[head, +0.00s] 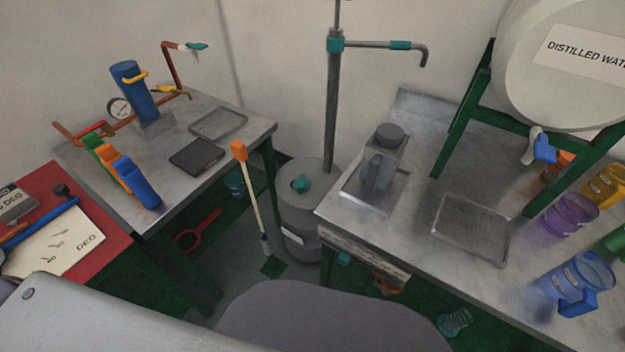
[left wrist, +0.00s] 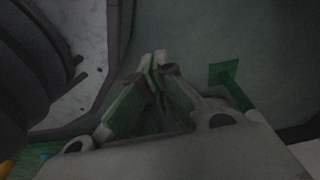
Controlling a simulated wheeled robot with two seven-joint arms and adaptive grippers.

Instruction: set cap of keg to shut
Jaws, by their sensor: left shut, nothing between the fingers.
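The keg (head: 308,208) is a grey cylinder on the floor between the two tables in the head view. A small teal cap (head: 301,184) sits on its top; I cannot tell from here whether it is open or shut. A pale label shows low on the keg's front. My left gripper (left wrist: 155,62) shows only in the left wrist view, with its fingertips together and nothing between them. It is not in the head view, so its distance from the keg is unclear. The keg cannot be made out for sure in the left wrist view. My right gripper is in neither view.
An orange-topped broom (head: 249,185) leans just left of the keg. A grey standpipe (head: 331,110) rises behind it. The left table (head: 225,148) and right table (head: 400,225) flank it closely. A red-handled tool (head: 190,238) lies under the left table.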

